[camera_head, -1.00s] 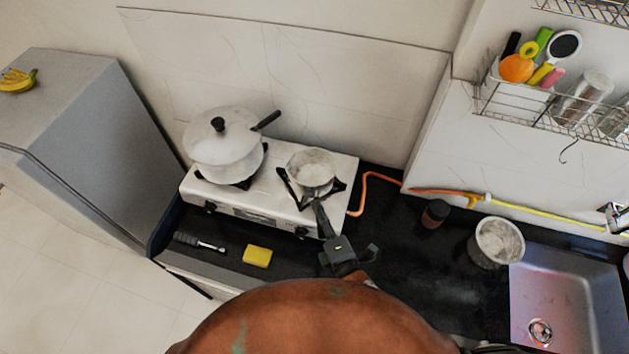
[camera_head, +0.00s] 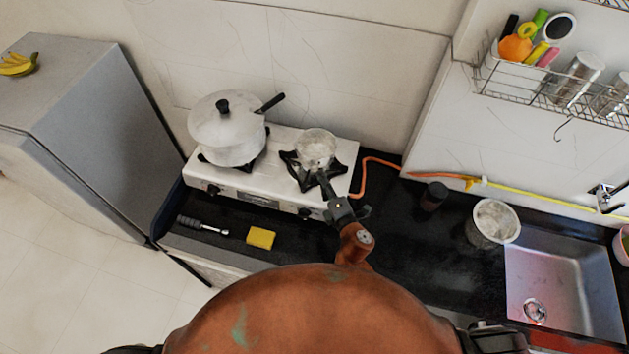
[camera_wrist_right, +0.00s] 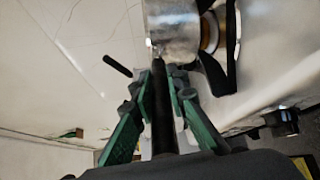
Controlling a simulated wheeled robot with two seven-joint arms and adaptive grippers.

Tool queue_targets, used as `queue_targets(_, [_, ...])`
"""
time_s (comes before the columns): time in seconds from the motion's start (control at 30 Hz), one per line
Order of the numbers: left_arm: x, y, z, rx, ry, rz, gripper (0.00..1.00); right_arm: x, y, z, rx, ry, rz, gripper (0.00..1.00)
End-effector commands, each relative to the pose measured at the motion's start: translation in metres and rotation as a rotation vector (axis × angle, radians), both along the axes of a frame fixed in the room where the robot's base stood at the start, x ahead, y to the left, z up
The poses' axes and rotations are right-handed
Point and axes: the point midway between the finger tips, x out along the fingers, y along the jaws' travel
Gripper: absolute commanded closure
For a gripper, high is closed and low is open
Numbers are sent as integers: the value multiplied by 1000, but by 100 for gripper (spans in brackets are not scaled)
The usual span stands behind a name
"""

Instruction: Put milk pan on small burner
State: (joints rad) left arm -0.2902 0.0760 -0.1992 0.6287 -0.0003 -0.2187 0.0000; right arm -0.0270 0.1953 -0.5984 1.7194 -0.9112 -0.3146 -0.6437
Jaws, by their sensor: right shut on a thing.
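The milk pan (camera_head: 317,146), small and metallic, is over the rear part of the small burner (camera_head: 296,172) on the right side of the white stove. The burner's black grate shows in front of and beside it; I cannot tell whether the pan touches it. My right gripper (camera_head: 334,203) is shut on the pan's dark handle, in front of the stove. In the right wrist view the handle (camera_wrist_right: 160,105) runs between the green fingers to the pan (camera_wrist_right: 174,28), with the burner (camera_wrist_right: 209,32) beside it. My left gripper is not in view.
A large lidded pot (camera_head: 226,135) stands on the left burner, its handle pointing towards the milk pan. An orange hose (camera_head: 366,170) leaves the stove's right side. A dark jar (camera_head: 433,196) and a metal pot (camera_head: 493,223) stand right, near the sink (camera_head: 570,275). A yellow sponge (camera_head: 261,238) lies in front.

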Motion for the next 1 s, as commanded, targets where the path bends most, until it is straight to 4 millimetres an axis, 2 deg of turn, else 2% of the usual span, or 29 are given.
queue_targets(0.1, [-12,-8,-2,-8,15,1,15,-2,10,1,-3,-8,4,100])
queue_targets(0.23, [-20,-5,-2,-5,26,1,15,-8,18,4,-10,-10,4,100])
queue_targets(0.27, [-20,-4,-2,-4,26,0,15,-10,19,2,-12,-8,3,85])
queue_targets(0.5, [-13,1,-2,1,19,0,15,-17,28,7,-22,-17,1,68])
queue_targets(0.83, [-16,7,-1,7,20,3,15,-16,21,4,-17,-12,2,68])
queue_targets(1.0, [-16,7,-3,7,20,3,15,-32,6,5,-11,-8,3,68])
